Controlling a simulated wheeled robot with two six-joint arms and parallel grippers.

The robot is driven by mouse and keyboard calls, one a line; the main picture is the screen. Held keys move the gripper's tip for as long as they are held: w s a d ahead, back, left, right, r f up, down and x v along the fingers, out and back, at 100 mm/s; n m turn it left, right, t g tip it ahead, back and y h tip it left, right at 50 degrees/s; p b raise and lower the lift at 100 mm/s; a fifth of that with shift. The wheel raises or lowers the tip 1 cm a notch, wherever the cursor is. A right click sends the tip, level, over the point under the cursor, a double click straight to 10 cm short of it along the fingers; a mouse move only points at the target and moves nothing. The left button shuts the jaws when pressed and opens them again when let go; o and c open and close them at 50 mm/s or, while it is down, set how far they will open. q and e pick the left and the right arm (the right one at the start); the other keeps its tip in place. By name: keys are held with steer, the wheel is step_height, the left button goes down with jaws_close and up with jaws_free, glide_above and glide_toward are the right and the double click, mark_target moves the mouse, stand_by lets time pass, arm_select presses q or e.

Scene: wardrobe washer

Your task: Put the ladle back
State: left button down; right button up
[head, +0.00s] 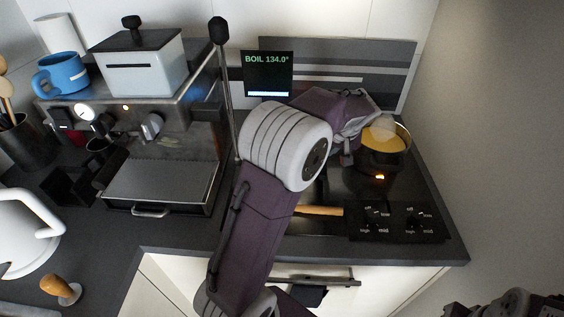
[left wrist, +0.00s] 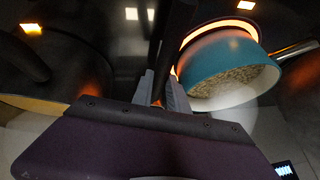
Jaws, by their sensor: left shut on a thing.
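My left gripper (left wrist: 163,92) is shut on a thin dark handle (left wrist: 159,60), which stands between its fingers in the left wrist view. This may be the ladle; its bowl end is not clear. In the head view my left arm reaches over the stove, with the left gripper (head: 347,152) just left of a pot with yellow contents (head: 383,136). The arm hides the held handle there. In the left wrist view a teal pot with grainy contents (left wrist: 225,75) is right of the fingers. A dark part at the head view's lower right may be my right gripper (head: 505,306).
A display (head: 268,73) reads "BOIL 134.0°" behind the stove (head: 425,190). A wooden handle (head: 320,211) lies at the stove's front. The coffee machine (head: 150,165), blue mug (head: 62,74) and white kettle (head: 25,230) stand left. A wall bounds the right.

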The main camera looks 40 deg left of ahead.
arm_select(q)
steer(key=shift+f+b, duration=0.6)
steer(key=c, duration=1.2)
jaws_free()
steer(key=shift+r, duration=0.1)
step_height(320, 180, up, 10)
steer(key=p, duration=0.8)
steer(key=shift+p, duration=0.3)
